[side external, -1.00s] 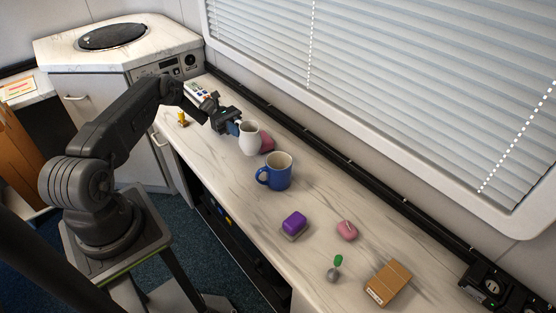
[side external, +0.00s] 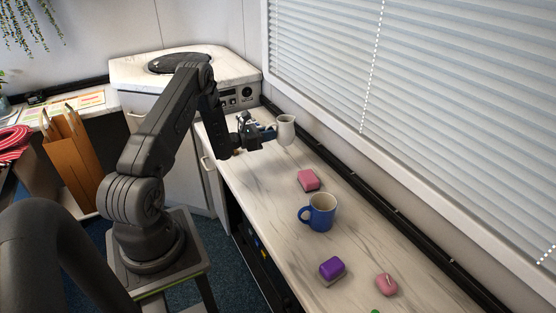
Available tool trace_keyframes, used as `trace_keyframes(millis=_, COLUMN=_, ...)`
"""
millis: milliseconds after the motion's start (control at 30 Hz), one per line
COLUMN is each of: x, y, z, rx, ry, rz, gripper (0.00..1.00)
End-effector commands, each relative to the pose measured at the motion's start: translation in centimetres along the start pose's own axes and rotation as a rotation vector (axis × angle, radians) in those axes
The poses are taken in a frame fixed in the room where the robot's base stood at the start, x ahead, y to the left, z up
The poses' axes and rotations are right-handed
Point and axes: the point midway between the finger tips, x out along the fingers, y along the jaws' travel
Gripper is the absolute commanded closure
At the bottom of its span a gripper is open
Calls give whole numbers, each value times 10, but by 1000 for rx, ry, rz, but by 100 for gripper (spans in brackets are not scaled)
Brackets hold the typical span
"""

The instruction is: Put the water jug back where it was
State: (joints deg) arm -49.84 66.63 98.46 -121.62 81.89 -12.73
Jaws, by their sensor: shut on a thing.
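The white water jug (side external: 286,131) is at the far part of the counter, upright, with its handle side toward the window. My gripper (side external: 270,133) is shut on the jug's left side. The jug overlaps the dark rail at the back of the counter and looks raised off the surface, with no contact visible beneath it. The counter (side external: 268,203) below is pale and marbled.
A pink sponge-like block (side external: 308,180) lies nearer than the jug. A blue mug (side external: 320,212), a purple-topped block (side external: 332,268) and a pink soap-like object (side external: 386,284) stand further forward. A small yellowish object (side external: 236,152) is mostly hidden by my arm.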

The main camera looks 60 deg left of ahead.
Motion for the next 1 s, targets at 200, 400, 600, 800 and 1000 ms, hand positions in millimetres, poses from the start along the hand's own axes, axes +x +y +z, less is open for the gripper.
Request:
trace_keyframes(millis=200, x=-17, y=12, z=-7, rx=0, ry=-3, rz=125, gripper=100)
trace_keyframes(millis=400, x=-19, y=13, z=-37, rx=1, ry=-4, rz=138, gripper=100)
trace_keyframes(millis=600, x=-18, y=13, z=-55, rx=1, ry=-5, rz=136, gripper=100)
trace_keyframes(millis=800, x=-18, y=13, z=-80, rx=2, ry=-5, rz=135, gripper=100)
trace_keyframes(millis=1000, x=-18, y=13, z=-83, rx=3, ry=-6, rz=135, gripper=100)
